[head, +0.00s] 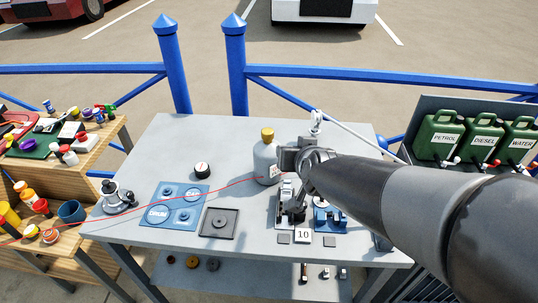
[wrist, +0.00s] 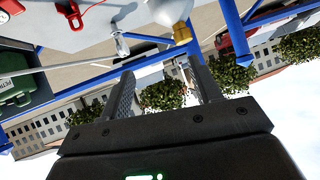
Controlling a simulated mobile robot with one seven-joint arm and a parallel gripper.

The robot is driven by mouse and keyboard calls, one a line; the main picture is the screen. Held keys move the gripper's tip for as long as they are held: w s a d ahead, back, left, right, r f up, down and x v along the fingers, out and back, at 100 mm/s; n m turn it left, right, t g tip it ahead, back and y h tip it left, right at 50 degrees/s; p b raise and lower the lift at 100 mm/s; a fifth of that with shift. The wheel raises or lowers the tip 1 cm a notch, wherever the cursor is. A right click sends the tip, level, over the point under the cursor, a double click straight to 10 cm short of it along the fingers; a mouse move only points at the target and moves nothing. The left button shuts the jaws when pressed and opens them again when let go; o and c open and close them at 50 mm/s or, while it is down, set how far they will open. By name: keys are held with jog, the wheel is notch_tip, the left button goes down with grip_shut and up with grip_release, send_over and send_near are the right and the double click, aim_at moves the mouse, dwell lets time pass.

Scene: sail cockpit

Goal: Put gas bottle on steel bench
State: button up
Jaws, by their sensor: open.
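The gas bottle (head: 266,163) is a pale grey cylinder with a yellow cap. It stands upright on the grey steel bench (head: 150,145), towards the back and right of its middle. My gripper (head: 287,158) is just right of the bottle in the head view, partly hidden behind my own wrist. In the wrist view, which is upside down, my gripper (wrist: 162,68) is open with nothing between its fingers. The bottle (wrist: 168,9) shows at the top there, its cap just beyond the right fingertip. I cannot tell whether they touch.
On the bench are a blue mat (head: 174,205), a black tray (head: 219,223), a round gauge (head: 202,170) and a small clamp device (head: 118,197). Green cans (head: 447,135) stand at the right. Blue railings (head: 80,69) run behind. The bench's back left is clear.

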aim_at(267, 137)
jog(key=w+a+f+m+t+h, duration=0.1)
jog(key=w+a+f+t+h, duration=0.25)
jog(key=a+f+t, duration=0.4)
jog(key=shift+g+y, duration=0.25)
jog(key=shift+g, duration=0.1)
jog(key=w, duration=0.7)
jog(key=w+r, duration=0.1)
jog(key=w, duration=0.3)
jog(key=shift+a+r, duration=0.1)
jog(key=shift+a, duration=0.15)
jog(key=shift+c, duration=0.2)
grip_shut()
jog(key=shift+r, duration=0.1)
dwell(0.4)
